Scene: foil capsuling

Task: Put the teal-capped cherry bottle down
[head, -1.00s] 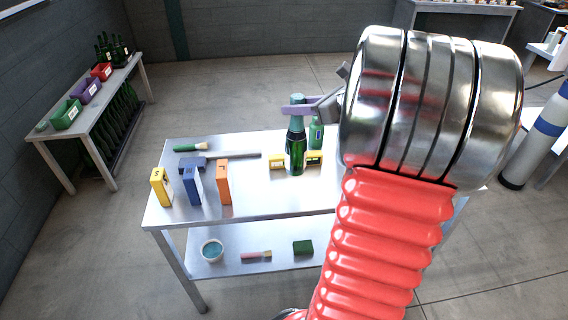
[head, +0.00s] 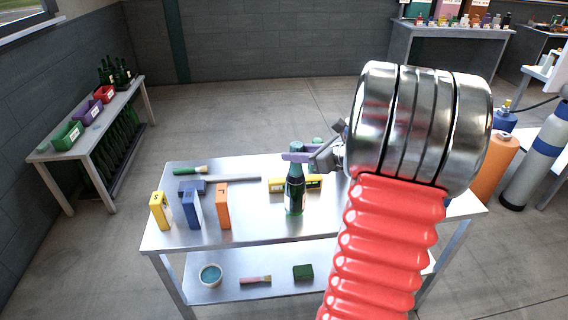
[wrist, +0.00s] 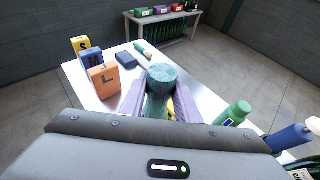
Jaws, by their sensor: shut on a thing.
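The teal-capped cherry bottle (head: 295,192) is dark green with a dark label and hangs upright, or nearly so, from my gripper (head: 299,155). The purple fingers are shut around its neck, just under the teal cap. In the wrist view my gripper (wrist: 160,106) has a finger on each side of the bottle, and its round teal cap (wrist: 162,74) faces the camera. The bottle's base is over the front half of the steel table (head: 250,222). I cannot tell whether it touches the top.
A yellow block (head: 276,184) is behind the bottle. Yellow, blue and orange lettered boxes (head: 223,205) stand at left, with a brush (head: 190,171) behind. Bare tabletop lies between the orange box and the bottle.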

